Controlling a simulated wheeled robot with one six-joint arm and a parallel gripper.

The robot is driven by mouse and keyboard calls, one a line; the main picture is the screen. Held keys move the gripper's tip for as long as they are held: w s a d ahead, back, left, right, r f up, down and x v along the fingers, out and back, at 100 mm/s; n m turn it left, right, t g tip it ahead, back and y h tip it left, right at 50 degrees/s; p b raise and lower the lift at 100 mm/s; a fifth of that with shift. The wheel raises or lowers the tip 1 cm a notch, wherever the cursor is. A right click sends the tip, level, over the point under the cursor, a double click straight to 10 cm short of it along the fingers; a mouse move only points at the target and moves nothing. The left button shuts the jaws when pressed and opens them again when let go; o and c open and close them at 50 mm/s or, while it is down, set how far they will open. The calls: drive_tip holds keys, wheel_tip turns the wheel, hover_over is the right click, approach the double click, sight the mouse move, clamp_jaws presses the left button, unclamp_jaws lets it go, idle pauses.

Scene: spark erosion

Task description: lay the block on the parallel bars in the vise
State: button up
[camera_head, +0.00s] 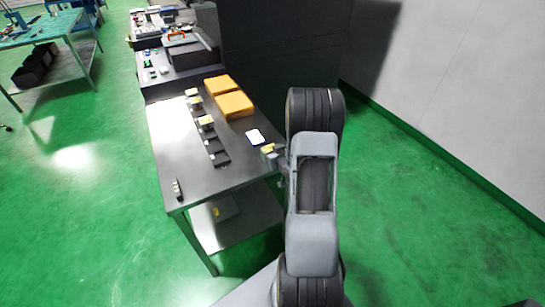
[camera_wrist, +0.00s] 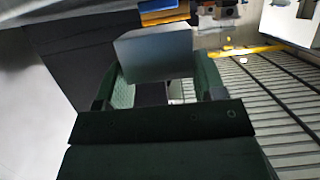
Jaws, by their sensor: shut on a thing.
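A plain grey block (camera_wrist: 155,52) is held between the two dark green fingers of my gripper (camera_wrist: 158,85) in the wrist view. The gripper is shut on it, and the block sticks out past the fingertips. In the head view my arm hides most of the gripper, at the right edge of the grey table, and I cannot make out the block there. I cannot clearly pick out the vise or the parallel bars in either view. Blue and yellow parts (camera_wrist: 163,12) show beyond the block at the top of the wrist view.
The table (camera_head: 180,155) carries two yellow boxes (camera_head: 235,105), a row of small dark holders (camera_head: 216,152) with pieces, and a white flat item (camera_head: 256,137). Machinery (camera_head: 180,68) stands behind it. A slatted surface (camera_wrist: 275,105) fills the right of the wrist view.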

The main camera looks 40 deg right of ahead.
drive_tip(key=shift+f, duration=1.2)
drive_tip(key=shift+f, duration=0.1)
drive_tip(key=shift+f, duration=0.1)
drive_tip(key=o, duration=1.1)
